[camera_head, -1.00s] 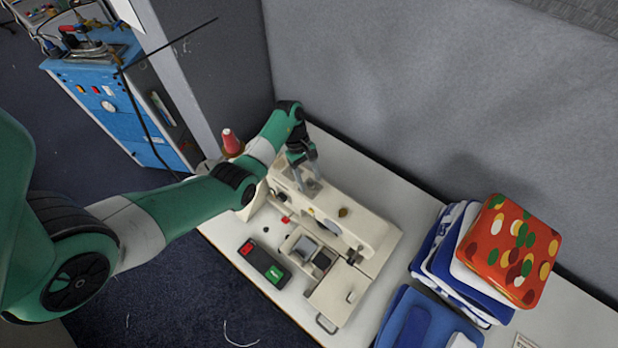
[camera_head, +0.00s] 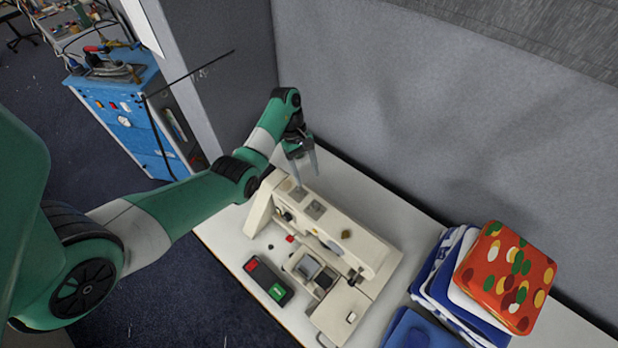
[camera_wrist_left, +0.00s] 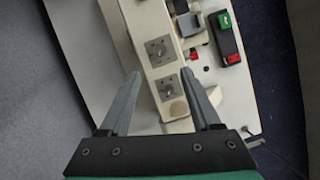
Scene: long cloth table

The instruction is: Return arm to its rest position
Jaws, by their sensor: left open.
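My left arm comes in from the left in the head view, bent at a high elbow. The fingers appear apart from the machine, though the exact height is hard to tell. My right gripper is not in view.
The machine stands on a white table (camera_head: 215,240) with a red-and-green switch box (camera_head: 268,281) beside it. A grey partition (camera_head: 450,120) rises behind; a blue cabinet (camera_head: 120,115) stands left.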

